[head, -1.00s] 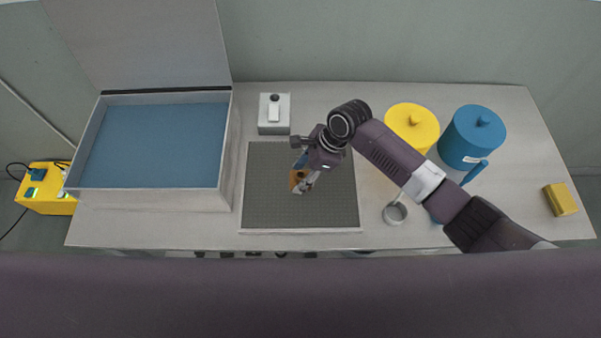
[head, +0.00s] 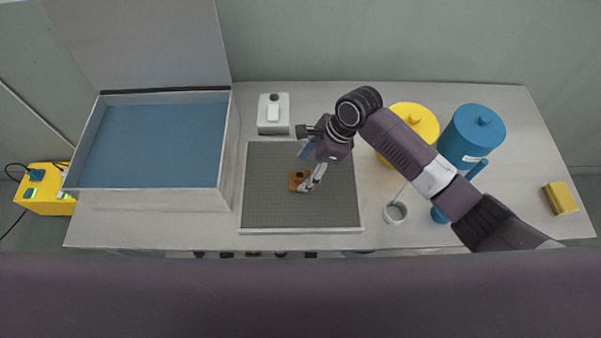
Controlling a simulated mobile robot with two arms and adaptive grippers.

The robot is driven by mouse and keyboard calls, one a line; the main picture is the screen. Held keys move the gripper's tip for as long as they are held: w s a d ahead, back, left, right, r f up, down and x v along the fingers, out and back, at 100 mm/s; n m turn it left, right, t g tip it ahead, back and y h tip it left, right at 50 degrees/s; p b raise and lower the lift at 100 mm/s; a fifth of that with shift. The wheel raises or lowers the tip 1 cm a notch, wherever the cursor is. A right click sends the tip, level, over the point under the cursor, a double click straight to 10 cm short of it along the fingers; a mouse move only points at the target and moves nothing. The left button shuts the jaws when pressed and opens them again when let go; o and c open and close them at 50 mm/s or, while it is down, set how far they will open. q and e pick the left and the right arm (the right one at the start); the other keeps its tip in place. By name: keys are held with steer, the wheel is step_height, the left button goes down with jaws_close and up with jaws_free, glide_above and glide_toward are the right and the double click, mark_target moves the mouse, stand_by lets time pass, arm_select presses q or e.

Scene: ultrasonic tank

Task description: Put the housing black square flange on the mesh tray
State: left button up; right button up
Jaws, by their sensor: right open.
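The mesh tray (head: 270,215) is a dark grey gridded panel with a pale front edge, flat on the table. A small orange-brown piece with a black middle (head: 299,180), which seems to be the housing with the square flange, rests on the tray right of its centre. My right gripper (head: 309,167) is open just right of and above the piece. One grey finger shows close to the piece's right side; whether it touches cannot be told. A blue part shows at the gripper's far side. My left gripper is not in view.
An open tank with blue liquid (head: 222,150) stands left of the tray. A small white box (head: 285,126) is behind it. A yellow canister (head: 416,116), blue canister (head: 478,135), grey cup (head: 395,213) and yellow block (head: 560,199) are to the right. The tray's left half is clear.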

steer(key=v, duration=0.8)
steer(key=shift+b, duration=0.35)
steer(key=shift+d, duration=0.1)
